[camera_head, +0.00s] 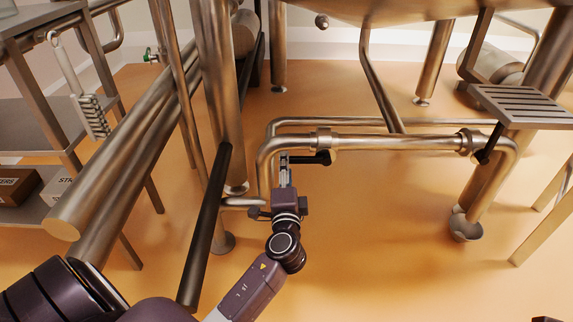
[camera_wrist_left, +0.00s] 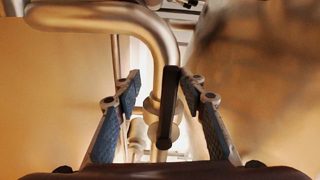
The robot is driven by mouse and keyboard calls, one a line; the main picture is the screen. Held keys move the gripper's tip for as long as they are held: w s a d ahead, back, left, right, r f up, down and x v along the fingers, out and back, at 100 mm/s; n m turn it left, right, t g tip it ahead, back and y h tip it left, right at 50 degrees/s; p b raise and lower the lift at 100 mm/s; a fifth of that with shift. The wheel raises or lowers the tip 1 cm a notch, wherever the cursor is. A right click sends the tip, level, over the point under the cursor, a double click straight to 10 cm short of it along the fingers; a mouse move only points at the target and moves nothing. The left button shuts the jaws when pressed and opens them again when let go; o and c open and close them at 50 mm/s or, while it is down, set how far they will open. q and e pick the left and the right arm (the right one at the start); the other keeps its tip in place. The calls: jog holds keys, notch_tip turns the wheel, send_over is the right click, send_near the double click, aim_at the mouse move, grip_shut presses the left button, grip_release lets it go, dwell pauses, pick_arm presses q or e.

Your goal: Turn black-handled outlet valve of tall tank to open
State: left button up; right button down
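A black valve handle (camera_head: 310,159) sits on a valve body (camera_head: 323,139) in the horizontal steel pipe, near the pipe's left bend. In the head view it points left, toward my left gripper (camera_head: 285,162). In the left wrist view the black handle (camera_wrist_left: 169,108) stands between the two blue-padded fingers of my left gripper (camera_wrist_left: 160,90). These fingers are open, with gaps on both sides of the handle. A second black handle (camera_head: 489,145) is at the pipe's right end. I cannot tell which tank each valve serves.
A steel shelf (camera_head: 75,128) with boxes (camera_head: 17,187) stands at the left. Steel legs and a long dark bar (camera_head: 206,228) are left of my left gripper. A slatted step (camera_head: 522,104) is at the right. The orange floor (camera_head: 380,230) below the pipe is clear.

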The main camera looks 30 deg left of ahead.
pick_arm(q)
jog(key=v, duration=1)
jog(key=shift+d, duration=0.25)
